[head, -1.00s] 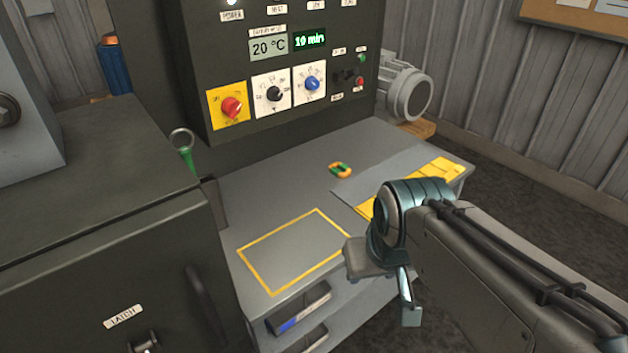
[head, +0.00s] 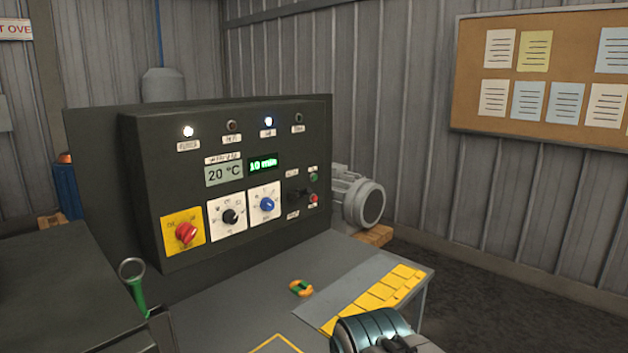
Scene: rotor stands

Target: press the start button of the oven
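The oven's dark control panel (head: 140,190) stands at the back of the bench. A small green button (head: 314,178) sits at its right side, above a small red button (head: 313,198); I take the green one as the start button, but the labels are too small to read. A black switch (head: 298,196) is left of them. The displays read 20 °C (head: 223,174) and 10 min (head: 263,164). Part of my arm shows at the bottom edge, in front of the bench and apart from the panel. My gripper is out of the frame.
A red knob on a yellow plate (head: 186,233), a black dial (head: 231,216) and a blue dial (head: 267,205) line the panel. An orange-green ring (head: 301,289) lies on the grey bench (head: 225,305). A grey motor (head: 362,203) stands right of the panel.

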